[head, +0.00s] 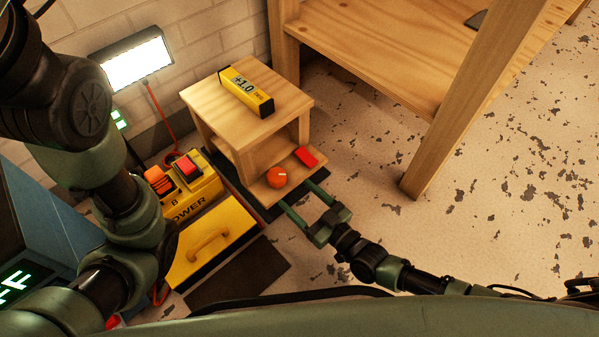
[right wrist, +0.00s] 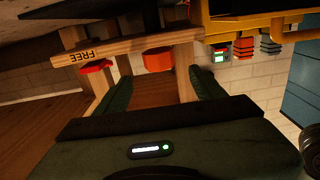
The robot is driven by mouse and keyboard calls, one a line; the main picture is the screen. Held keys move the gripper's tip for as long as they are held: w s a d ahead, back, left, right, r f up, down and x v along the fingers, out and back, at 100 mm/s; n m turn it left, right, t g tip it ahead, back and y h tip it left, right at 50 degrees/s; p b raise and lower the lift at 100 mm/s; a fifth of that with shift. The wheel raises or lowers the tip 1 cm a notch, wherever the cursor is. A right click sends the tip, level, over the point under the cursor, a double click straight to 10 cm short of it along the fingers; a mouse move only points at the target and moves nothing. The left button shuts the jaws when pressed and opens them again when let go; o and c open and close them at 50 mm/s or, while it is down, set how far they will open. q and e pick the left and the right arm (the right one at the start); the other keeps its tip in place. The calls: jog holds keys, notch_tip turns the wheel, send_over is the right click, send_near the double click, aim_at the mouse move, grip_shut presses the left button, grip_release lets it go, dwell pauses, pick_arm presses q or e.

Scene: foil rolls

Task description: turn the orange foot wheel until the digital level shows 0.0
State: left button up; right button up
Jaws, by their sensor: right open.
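The yellow digital level (head: 247,91) lies on top of a small wooden stand (head: 205,103) in the head view and reads +1.0. The orange foot wheel (head: 276,177) sits low at the stand's front, on its bottom board. A red piece (head: 306,156) is just right of it. My right gripper (head: 297,192) is open, its fingertips just short of the wheel. In the right wrist view the wheel (right wrist: 157,60) shows between the two fingers, with clear gaps on both sides. The word FREE is on the board's edge (right wrist: 120,50) there. My left gripper is not visible.
A yellow box (head: 222,236) marked POWER, with a handle and a red switch (head: 187,166), stands left of the stand. A lit lamp (head: 133,62) is by the wall. A wooden table leg (head: 430,155) stands to the right; the floor beyond is clear.

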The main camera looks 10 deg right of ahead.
aim_at(283, 182)
jog(key=shift+w, duration=0.4)
jog(key=b+x, duration=0.3)
jog(key=x, duration=0.3)
jog(key=shift+s+a+b, duration=0.1)
jog(key=shift+b, duration=0.3)
jog(key=shift+w+a+r, duration=0.1)
jog(key=shift+w+a, duration=0.2)
jog(key=shift+w, duration=0.05)
jog(key=c, duration=1.4)
jog(key=shift+o, duration=0.2)
